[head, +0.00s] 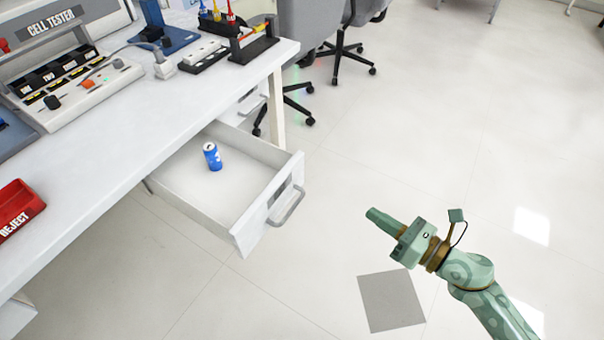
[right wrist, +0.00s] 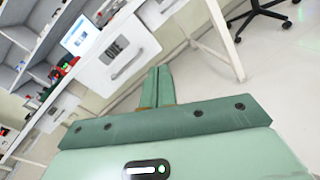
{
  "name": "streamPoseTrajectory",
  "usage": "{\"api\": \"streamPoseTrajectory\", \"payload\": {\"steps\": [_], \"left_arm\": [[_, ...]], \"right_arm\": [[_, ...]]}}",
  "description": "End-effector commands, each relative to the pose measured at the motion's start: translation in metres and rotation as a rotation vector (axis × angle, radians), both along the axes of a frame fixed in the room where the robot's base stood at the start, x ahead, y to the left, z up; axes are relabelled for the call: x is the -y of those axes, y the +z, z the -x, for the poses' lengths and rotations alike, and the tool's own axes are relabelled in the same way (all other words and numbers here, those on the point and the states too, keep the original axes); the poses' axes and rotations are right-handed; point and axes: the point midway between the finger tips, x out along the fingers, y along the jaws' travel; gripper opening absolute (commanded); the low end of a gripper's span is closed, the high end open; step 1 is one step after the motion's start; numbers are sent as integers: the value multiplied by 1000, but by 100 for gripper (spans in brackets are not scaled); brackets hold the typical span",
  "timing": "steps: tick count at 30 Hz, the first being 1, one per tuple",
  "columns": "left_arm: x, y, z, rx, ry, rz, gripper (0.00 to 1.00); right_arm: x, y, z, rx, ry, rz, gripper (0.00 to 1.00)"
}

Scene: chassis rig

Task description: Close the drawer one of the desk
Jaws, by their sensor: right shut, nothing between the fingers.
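In the head view the white desk (head: 150,130) has one drawer (head: 255,228) pulled out, with a grey bar handle (head: 287,204) on its front. A blue can (head: 212,157) stands inside the drawer. My right gripper (head: 372,213) is shut and empty. It is to the right of the drawer front, apart from the handle, with its fingers pointing towards the drawer. In the right wrist view the shut fingers (right wrist: 158,85) point towards a white drawer front (right wrist: 118,55) with a handle. My left gripper is not in view.
On the desk are a cell tester (head: 65,75), a red reject bin (head: 17,208) and a black rack (head: 253,43).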

Motion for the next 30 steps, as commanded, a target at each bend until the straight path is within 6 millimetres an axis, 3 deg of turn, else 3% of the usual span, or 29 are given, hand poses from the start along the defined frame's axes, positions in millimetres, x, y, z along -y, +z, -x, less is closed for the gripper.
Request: {"api": "streamPoseTrajectory", "payload": {"steps": [3, 7, 11, 24, 30], "left_arm": [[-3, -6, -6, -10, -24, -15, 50], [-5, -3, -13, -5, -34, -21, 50], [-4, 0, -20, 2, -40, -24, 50], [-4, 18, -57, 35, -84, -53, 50], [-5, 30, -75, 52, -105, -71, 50]], "right_arm": [[-21, 30, 1, 261, 141, 190, 0], [-31, 45, 2, 361, 186, 262, 0], [-44, 47, -7, 365, 186, 261, 0], [-116, 45, -60, 360, 182, 257, 0], [-136, 45, -74, 358, 181, 257, 0]]}}
